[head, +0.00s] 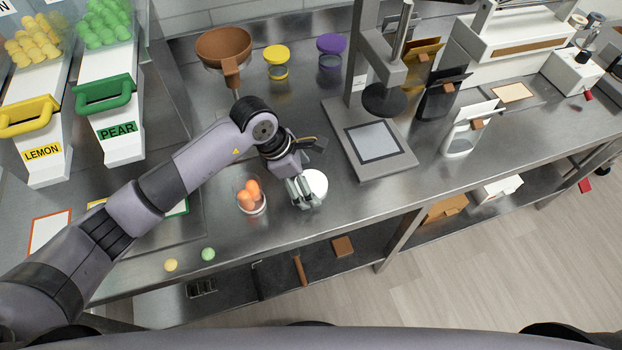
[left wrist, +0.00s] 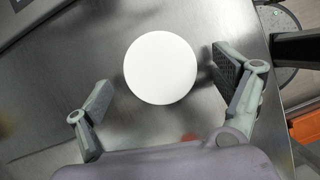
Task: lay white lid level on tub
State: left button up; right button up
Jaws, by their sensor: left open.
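The white lid (head: 317,182) is a round white disc that appears to lie flat on the steel counter. It shows whole in the left wrist view (left wrist: 160,68). My left gripper (head: 304,197) is over the lid and partly covers it in the head view. In the left wrist view its fingers (left wrist: 162,72) are spread on either side of the lid, with gaps between them and its rim. A clear tub (head: 252,209) with orange gummies heaped in it stands just left of the lid, uncovered. My right gripper is not in view.
A press stand with a grey plate (head: 376,142) stands right of the lid. Yellow-lidded (head: 277,62) and purple-lidded (head: 331,52) jars and a brown funnel (head: 224,48) are behind. Yellow (head: 171,265) and green (head: 208,254) gummies lie near the front edge.

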pick_arm(q)
jog(key=shift+c, duration=0.6)
jog(key=c, duration=0.8)
